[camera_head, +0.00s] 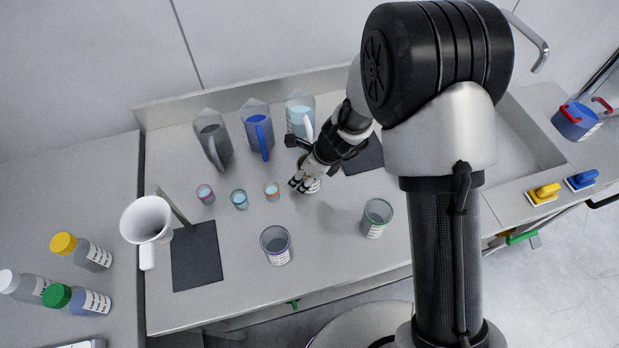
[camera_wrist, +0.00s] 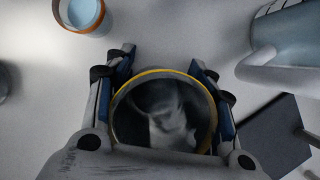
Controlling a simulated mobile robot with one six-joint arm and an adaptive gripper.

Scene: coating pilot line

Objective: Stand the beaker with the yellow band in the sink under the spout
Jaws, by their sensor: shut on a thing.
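The beaker with the yellow band shows in the wrist view (camera_wrist: 163,74) as a clear, open vessel with a yellow rim, seen from above. My gripper (camera_wrist: 163,64) is shut around its sides, one finger on each side. In the head view my gripper (camera_head: 304,184) is over the middle of the bench, and the beaker (camera_head: 314,187) is mostly hidden behind the fingers. I cannot tell whether it touches the bench. The sink (camera_head: 525,135) is at the right, partly hidden by my arm. The bent metal spout (camera_head: 534,38) is above it at the top right.
A light blue jug (camera_head: 300,112) and small orange-banded cup (camera_head: 271,190) are close to my gripper. Green-banded (camera_head: 377,218) and purple-banded (camera_head: 276,245) beakers stand in front. Blue (camera_head: 257,130) and grey (camera_head: 212,138) jugs stand behind. Yellow (camera_head: 543,194) and blue (camera_head: 581,180) brushes lie by the sink.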

